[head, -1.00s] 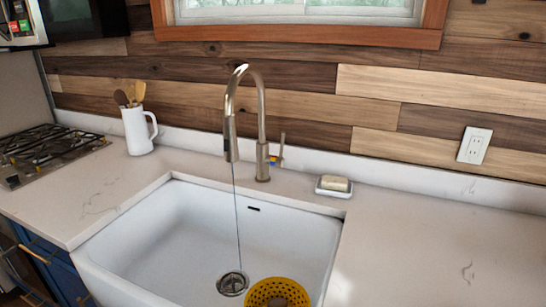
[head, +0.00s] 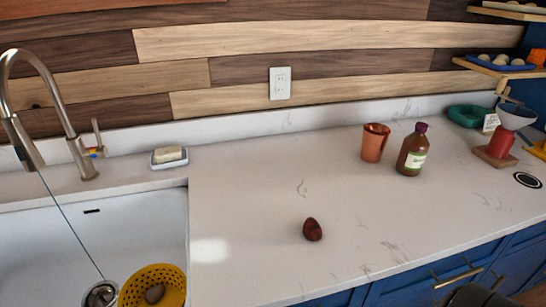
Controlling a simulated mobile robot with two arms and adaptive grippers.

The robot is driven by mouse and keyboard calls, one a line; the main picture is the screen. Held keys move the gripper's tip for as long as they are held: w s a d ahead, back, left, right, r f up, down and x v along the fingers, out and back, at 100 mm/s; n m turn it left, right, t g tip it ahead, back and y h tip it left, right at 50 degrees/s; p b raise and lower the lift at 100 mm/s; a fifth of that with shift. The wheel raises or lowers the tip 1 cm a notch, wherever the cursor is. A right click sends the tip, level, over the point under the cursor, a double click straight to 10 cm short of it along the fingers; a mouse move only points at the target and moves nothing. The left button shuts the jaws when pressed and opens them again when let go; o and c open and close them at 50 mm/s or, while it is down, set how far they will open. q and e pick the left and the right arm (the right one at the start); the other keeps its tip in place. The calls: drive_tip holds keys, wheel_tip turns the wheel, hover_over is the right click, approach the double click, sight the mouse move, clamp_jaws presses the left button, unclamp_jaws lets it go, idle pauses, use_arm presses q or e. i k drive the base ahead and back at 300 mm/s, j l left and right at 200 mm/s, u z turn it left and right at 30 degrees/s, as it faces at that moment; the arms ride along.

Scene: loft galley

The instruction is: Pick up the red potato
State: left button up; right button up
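A small dark red-brown potato (head: 312,229) lies alone on the pale countertop (head: 260,255), right of the sink and nearer the front edge than the wall. Nothing touches it. Neither of my grippers can be made out in the head view.
A yellow colander (head: 172,278) with a greyish-brown lump in it sits in the sink (head: 50,235) at left. A soap dish (head: 168,163), copper cup (head: 374,143) and brown bottle (head: 412,150) stand farther back. Counter around the potato is clear.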

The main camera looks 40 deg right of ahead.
sight(312, 230)
drive_tip(key=k+l+z, duration=0.1)
drive_tip(key=l, duration=0.2)
drive_tip(key=k+l+z, duration=0.15)
drive_tip(key=l, duration=0.2)
drive_tip(key=k+l+z, duration=0.1)
drive_tip(key=l, duration=0.25)
drive_tip(key=k+l+z, duration=0.15)
drive_tip(key=l, duration=0.2)
drive_tip(key=k+l+z, duration=0.1)
drive_tip(key=l, duration=0.3)
drive_tip(key=k, duration=0.05)
